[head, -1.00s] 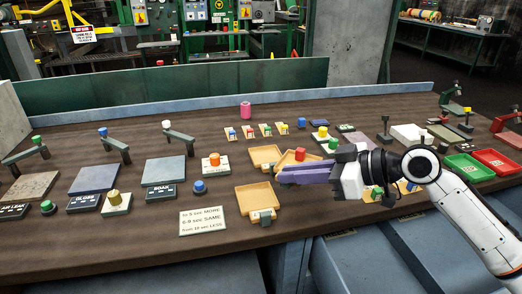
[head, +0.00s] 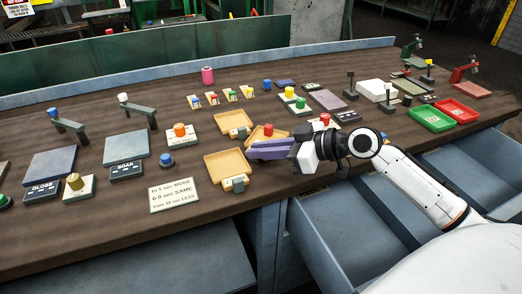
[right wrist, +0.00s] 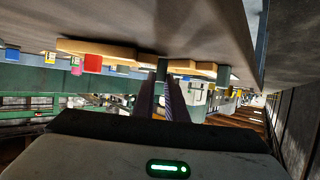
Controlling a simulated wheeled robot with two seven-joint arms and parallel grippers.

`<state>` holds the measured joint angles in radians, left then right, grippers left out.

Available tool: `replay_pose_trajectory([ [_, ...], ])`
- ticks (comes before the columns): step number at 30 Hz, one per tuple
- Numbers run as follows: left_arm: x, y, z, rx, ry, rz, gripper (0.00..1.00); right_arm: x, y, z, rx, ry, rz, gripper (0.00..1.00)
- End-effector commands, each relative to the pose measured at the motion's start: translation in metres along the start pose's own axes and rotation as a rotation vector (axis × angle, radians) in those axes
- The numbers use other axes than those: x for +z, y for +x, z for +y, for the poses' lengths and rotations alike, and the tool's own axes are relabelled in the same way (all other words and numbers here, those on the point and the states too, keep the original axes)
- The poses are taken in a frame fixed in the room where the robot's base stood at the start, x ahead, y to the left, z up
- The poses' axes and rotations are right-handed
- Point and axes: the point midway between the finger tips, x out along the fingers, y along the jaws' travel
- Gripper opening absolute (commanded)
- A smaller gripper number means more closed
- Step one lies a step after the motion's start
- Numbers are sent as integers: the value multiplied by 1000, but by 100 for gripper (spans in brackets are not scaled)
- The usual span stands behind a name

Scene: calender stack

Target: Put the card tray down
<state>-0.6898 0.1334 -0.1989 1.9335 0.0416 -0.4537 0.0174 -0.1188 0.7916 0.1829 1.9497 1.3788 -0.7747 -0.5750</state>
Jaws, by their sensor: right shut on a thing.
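My right gripper (head: 254,151) has purple fingers and reaches in from the right, shut on the grey grip block (right wrist: 162,68) of a tan card tray (head: 253,138). A red block (head: 269,130) stands on this tray. The gripper hides the tray's near edge in the head view. The tray is level, at or just above the bench; I cannot tell whether it touches. Two similar tan trays are beside it, one behind left (head: 232,120) and one in front left (head: 226,163). My left gripper is out of view.
A sign card (head: 173,194) lies to the front left, with a blue button (head: 166,160) behind it. A pad with a red knob (head: 324,122) stands right of the held tray. Several small coloured holders (head: 230,95) stand behind. Open drawers (head: 335,245) jut out below the bench edge.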

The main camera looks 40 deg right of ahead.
Motion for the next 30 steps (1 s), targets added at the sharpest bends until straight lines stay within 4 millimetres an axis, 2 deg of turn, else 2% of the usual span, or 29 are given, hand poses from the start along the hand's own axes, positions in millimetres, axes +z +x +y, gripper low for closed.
replay_pose_trajectory([
  [12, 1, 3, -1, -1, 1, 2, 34, 7, 3, 0, 0, -1, 1, 0],
  [13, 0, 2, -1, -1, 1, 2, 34, 6, 2, 0, -1, -1, 0, 17],
  [15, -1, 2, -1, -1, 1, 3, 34, 5, 2, 0, -1, -1, 0, 29],
  [16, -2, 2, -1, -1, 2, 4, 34, 5, 2, 0, -1, -1, 0, 30],
  [26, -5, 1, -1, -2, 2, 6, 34, 2, 1, 0, -1, -1, 0, 30],
  [30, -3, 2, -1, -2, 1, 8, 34, 4, -11, 0, 0, 1, -2, 30],
])
